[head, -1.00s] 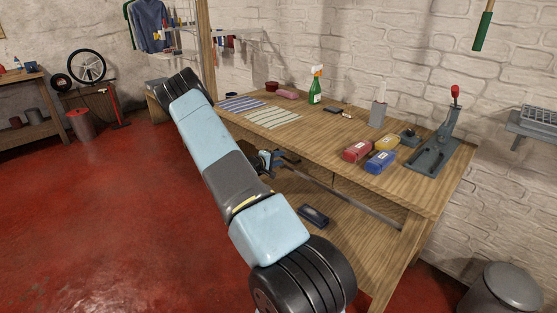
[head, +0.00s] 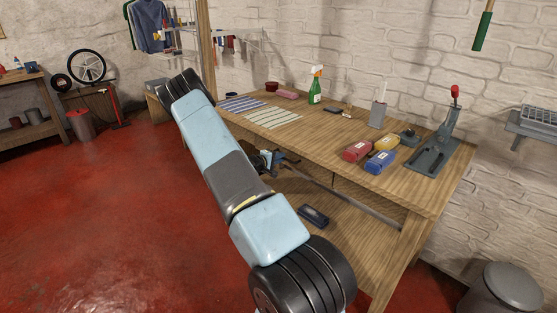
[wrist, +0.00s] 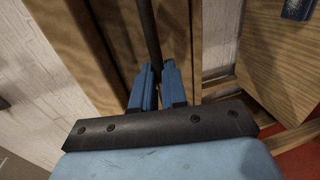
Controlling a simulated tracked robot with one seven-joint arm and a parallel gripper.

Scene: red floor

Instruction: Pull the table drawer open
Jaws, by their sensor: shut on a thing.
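The wooden table (head: 290,125) stands against the wall, and a long dark bar handle (head: 365,206) runs along its front below the top. My gripper (head: 277,157) is at the far-left part of this bar, partly hidden by my arm in the head view. In the wrist view, the two blue fingers of my gripper (wrist: 157,85) are closed around the dark bar (wrist: 147,35), one on each side. The wooden drawer front (wrist: 113,50) lies beside the bar. I cannot tell from these views how far out the drawer is.
A lower shelf (head: 345,238) carries a dark case (head: 313,215). On the tabletop are a green spray bottle (head: 315,88), red (head: 357,151) and blue (head: 380,162) boxes and a lever press (head: 438,145). A grey bin (head: 502,290) stands right. Red floor (head: 110,220) is clear at left.

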